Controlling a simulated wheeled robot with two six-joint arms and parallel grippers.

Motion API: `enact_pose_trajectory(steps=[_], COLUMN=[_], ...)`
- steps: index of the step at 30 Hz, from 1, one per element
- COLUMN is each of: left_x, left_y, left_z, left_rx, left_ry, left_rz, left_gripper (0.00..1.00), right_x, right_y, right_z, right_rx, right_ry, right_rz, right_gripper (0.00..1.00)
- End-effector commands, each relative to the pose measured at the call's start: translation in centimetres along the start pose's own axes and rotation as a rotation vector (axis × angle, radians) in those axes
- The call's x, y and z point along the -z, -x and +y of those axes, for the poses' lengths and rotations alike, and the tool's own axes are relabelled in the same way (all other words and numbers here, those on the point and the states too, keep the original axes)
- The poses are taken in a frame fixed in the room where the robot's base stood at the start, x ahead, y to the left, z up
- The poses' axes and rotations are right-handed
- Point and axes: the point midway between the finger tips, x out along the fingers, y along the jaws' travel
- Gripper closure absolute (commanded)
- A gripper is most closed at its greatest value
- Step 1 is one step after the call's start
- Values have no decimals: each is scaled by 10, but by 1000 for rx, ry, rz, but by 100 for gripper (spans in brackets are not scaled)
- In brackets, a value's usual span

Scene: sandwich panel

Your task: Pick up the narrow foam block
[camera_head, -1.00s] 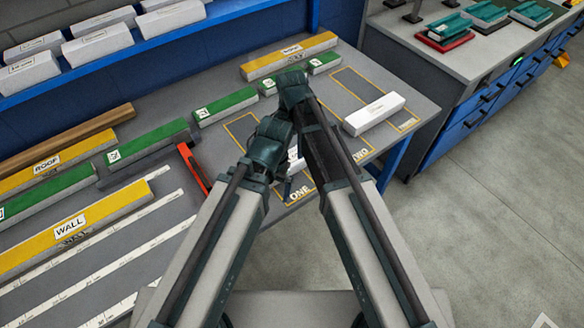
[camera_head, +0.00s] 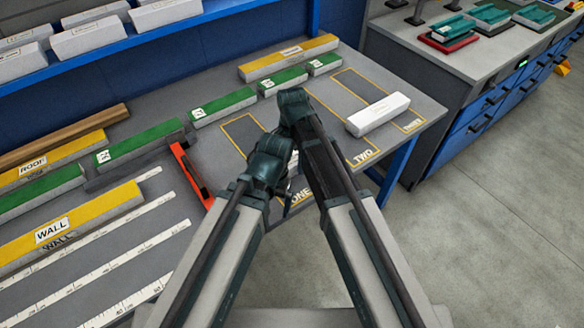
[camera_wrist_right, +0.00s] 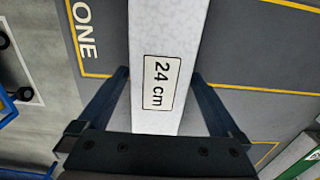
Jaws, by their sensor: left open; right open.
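A white foam block labelled "24 cm" (camera_wrist_right: 165,35) lies on the grey bench beside the word ONE in the right wrist view. My right gripper (camera_wrist_right: 158,74) is open, with one finger on each side of this block and gaps showing beside it. In the head view the arms hide most of this block; a white sliver (camera_head: 294,160) shows between them. Another white block (camera_head: 378,115) lies between TWO and THREE. Which is the narrow one I cannot tell. My left gripper (camera_head: 287,193) is open, low beside ONE, its fingers largely hidden.
Yellow-topped blocks, such as the WALL block (camera_head: 70,228), and green-topped blocks (camera_head: 140,142) lie on the bench. A red tool (camera_head: 190,172) lies left of ONE. Several white blocks (camera_head: 90,39) stand on the blue shelf. A grey counter (camera_head: 440,65) stands at the right.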

Motion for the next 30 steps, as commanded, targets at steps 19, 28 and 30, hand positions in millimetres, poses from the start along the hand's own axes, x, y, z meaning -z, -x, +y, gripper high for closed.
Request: enact_pose_trajectory(steps=[19,28,30], left_x=[0,0,0], left_y=[0,2,6], left_z=[0,0,0], left_rx=[0,0,0], left_ry=[0,0,0], left_rz=[0,0,0], left_gripper=[0,0,0], right_x=[0,0,0], right_y=[0,2,6], right_z=[0,0,0], right_rx=[0,0,0], right_ry=[0,0,0], right_rz=[0,0,0], right_gripper=[75,75,75])
